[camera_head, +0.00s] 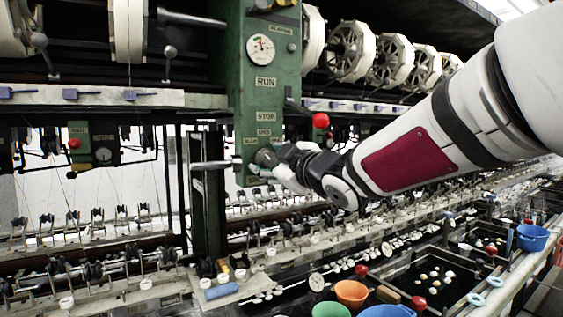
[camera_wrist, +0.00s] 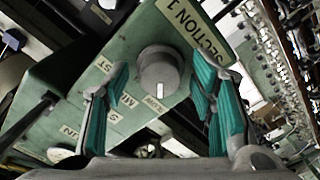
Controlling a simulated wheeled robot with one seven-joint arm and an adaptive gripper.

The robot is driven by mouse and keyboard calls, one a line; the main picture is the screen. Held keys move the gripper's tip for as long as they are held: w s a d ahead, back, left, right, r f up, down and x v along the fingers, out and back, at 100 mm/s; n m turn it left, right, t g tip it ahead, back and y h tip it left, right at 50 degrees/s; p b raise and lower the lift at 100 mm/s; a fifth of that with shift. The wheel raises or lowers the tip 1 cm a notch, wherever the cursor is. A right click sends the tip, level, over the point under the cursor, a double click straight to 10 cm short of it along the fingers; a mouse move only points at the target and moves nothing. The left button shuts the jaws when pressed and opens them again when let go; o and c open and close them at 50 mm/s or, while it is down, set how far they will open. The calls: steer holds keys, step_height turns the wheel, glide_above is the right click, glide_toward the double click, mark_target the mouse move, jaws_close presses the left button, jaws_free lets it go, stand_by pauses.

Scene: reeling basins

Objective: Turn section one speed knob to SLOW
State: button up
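The section one speed knob (camera_wrist: 158,72) is a round grey knob with a pale pointer mark on its face, set in a green panel (camera_wrist: 85,75). A "SECTION 1" label (camera_wrist: 192,27) is beside it, and smaller speed labels (camera_wrist: 128,98), partly readable, lie on its other side. My gripper (camera_wrist: 160,80) is open in the wrist view, its teal-padded fingers on either side of the knob with visible gaps. In the head view my gripper (camera_head: 278,166) is at the lower end of the green panel (camera_head: 272,100) and largely hides the knob.
A red ball-ended lever (camera_head: 320,120) sticks out just above and right of my gripper. A horizontal metal bar (camera_head: 212,164) is left of it. A round gauge (camera_head: 261,48) is higher up. Reeling basins with coloured bowls (camera_head: 351,292) lie below.

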steer(key=shift+s+d, duration=0.1)
steer(key=v, duration=1.1)
steer(key=shift+s+d, duration=0.25)
steer(key=shift+s, duration=0.05)
steer(key=s+d+f+m+g+h, duration=0.1)
steer(key=s+d+f+m+h, duration=0.35)
steer(key=d, duration=0.35)
steer(key=s+d+f+m+g+h, duration=0.1)
steer(key=s+d+f+m+h, duration=0.2)
steer(key=d+f+m+h, duration=0.4)
steer(key=s+d+f+m+g, duration=0.1)
steer(key=s+f+g, duration=0.3)
steer(key=s, duration=0.6)
steer(key=s+d+f+m+g+y, duration=0.1)
steer(key=s+d+f+m+g, duration=0.1)
steer(key=s+f, duration=0.5)
steer(key=s+m+g, duration=0.1)
steer(key=s+g, duration=0.1)
steer(key=s, duration=0.1)
steer(key=shift+s+g, duration=0.4)
steer(key=shift+d+m+y, duration=0.1)
steer(key=shift+m+y, duration=0.15)
